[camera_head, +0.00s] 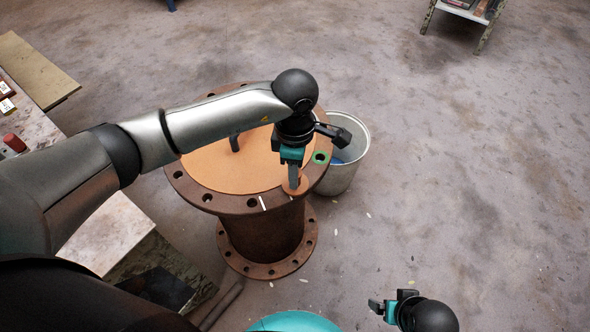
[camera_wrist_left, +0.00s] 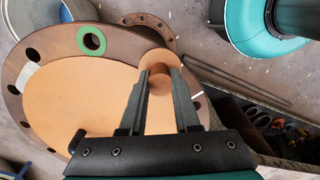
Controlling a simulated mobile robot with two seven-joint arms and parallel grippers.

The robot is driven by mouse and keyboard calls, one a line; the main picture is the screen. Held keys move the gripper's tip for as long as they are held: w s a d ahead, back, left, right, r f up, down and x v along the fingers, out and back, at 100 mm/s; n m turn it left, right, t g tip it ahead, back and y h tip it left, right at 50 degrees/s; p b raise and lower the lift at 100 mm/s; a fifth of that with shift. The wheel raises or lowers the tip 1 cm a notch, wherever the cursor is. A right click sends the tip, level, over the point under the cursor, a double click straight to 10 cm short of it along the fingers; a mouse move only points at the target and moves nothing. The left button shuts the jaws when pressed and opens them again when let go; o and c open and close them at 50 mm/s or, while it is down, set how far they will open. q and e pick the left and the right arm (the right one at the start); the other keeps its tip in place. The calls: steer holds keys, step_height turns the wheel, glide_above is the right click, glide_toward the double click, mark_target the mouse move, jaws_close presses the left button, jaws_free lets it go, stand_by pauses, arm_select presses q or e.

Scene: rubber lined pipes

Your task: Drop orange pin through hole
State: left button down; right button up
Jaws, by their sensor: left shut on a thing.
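The orange pin (camera_wrist_left: 160,60) is a round orange disc with a narrower stem. My left gripper (camera_wrist_left: 160,75) is shut on its stem, over the rim of the flange. In the head view the pin (camera_head: 295,187) shows below the left fingers (camera_head: 293,178), at the front right of the flange (camera_head: 235,203). A hole ringed in green (camera_head: 320,157) lies in the rim to the right of the gripper; the green ring also shows in the left wrist view (camera_wrist_left: 82,40). Whether the pin touches the flange cannot be told. My right gripper (camera_head: 384,306) is at the bottom right, apart from the pipe.
The flange tops a rusty upright pipe (camera_head: 262,236) and has an orange lining (camera_head: 225,165) with a dark handle (camera_head: 235,142). A metal bucket (camera_head: 352,165) stands behind it at right. A workbench (camera_head: 108,235) is at left.

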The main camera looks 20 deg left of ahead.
arm_select(q)
steer(key=shift+f, duration=0.25)
arm_select(e)
steer(key=shift+f, duration=0.2)
arm_select(q)
steer(key=c, duration=0.6)
jaws_free()
steer(key=shift+o, duration=0.2)
arm_select(e)
steer(key=shift+r, duration=0.1)
arm_select(q)
step_height(320, 180, up, 15)
steer(key=p, duration=0.5)
steer(key=shift+r, duration=0.15)
arm_select(e)
steer(key=s+d+f, duration=0.3)
steer(key=s+f, duration=0.2)
steer(key=f, duration=0.3)
steer(key=shift+f+g, duration=0.15)
steer(key=shift+g, duration=0.25)
